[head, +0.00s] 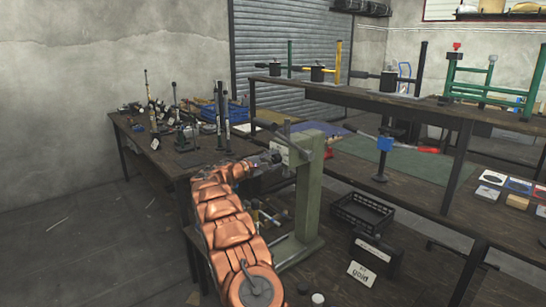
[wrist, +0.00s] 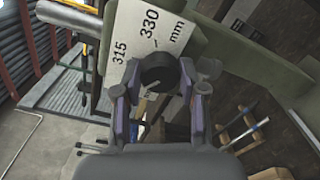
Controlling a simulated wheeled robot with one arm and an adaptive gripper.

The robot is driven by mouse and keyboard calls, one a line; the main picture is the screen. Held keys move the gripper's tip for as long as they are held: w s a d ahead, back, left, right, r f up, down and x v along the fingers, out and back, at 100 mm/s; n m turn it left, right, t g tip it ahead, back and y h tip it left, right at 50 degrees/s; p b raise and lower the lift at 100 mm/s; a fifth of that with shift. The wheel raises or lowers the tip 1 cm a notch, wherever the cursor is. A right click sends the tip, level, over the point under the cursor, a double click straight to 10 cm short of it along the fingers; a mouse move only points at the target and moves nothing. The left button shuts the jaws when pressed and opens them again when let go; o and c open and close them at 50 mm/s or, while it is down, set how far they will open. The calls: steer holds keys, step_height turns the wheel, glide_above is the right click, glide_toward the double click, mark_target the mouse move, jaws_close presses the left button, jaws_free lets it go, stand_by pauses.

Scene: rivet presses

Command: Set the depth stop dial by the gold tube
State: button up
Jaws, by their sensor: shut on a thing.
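The depth stop dial (wrist: 158,72) is a dark round knob in front of a pale scale plate (wrist: 135,32). The plate reads 315, 330 and mm. My gripper (wrist: 159,78) has one finger on each side of the knob and is shut on it. A short pale mark shows on the knob's lower part. In the head view, my gripper (head: 272,158) is at the top of a green press column (head: 309,195); the dial is hard to make out there. A card (head: 361,273) reading "gold" stands on the bench. I cannot tell which tube it refers to.
A black crate (head: 362,215) and a dark block (head: 375,258) stand right of the press. A raised shelf (head: 350,96) carries several presses with coloured posts. Tools crowd the far left bench (head: 135,125). The floor (head: 80,235) at left is clear.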

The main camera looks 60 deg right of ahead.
steer(key=shift+n+p, duration=0.35)
steer(key=shift+n, duration=0.25)
steer(key=o, duration=1.1)
steer(key=shift+o, duration=0.2)
steer(key=v, duration=1.2)
steer(key=shift+r, duration=0.1)
